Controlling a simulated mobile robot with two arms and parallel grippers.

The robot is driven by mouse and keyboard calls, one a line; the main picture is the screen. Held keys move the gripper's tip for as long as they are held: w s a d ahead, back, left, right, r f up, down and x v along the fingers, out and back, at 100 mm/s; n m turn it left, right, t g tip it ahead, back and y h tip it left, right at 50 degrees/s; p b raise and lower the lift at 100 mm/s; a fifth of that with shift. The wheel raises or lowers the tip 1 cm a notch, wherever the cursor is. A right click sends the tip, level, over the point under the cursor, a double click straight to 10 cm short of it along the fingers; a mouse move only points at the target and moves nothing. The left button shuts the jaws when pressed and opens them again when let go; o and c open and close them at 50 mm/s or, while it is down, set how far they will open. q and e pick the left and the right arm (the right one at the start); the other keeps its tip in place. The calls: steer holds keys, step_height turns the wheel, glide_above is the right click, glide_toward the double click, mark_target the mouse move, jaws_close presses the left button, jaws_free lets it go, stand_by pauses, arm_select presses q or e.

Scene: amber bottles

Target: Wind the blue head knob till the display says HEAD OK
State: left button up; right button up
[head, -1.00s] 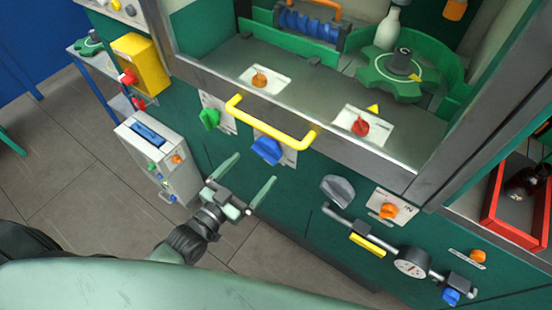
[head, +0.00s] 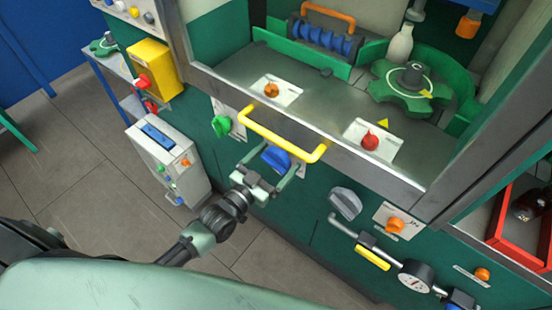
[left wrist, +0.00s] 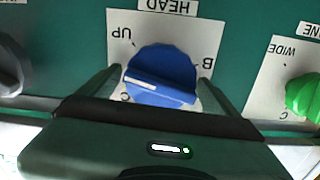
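The blue head knob (head: 276,157) is on the green front panel below the yellow handle. In the left wrist view the blue knob (left wrist: 160,72) fills the middle, on a white plate marked HEAD and UP; a pale mark shows on its ridge. My left gripper (head: 272,167) is open, with one finger on each side of the knob and a gap on both sides. The display (head: 158,135) is probably the small blue screen on the grey box at the left; its text is too small to read. My right gripper is not in view.
A green knob (head: 221,126) sits left of the blue one, and a grey knob (head: 345,203) to its right. The yellow handle (head: 280,134) runs close above my left gripper. A gauge (head: 414,275) and pipe are at the lower right. The floor at left is clear.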

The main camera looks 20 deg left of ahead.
arm_select(q)
steer(key=c, duration=1.1)
steer(key=shift+n, duration=0.3)
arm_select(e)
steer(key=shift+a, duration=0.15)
arm_select(q)
steer(key=shift+n, duration=0.5)
steer(key=shift+a+n, duration=0.1)
steer(key=shift+n, duration=0.7)
steer(key=n, duration=0.3)
steer(key=shift+w+a+n, duration=0.1)
steer(key=shift+n, duration=1.1)
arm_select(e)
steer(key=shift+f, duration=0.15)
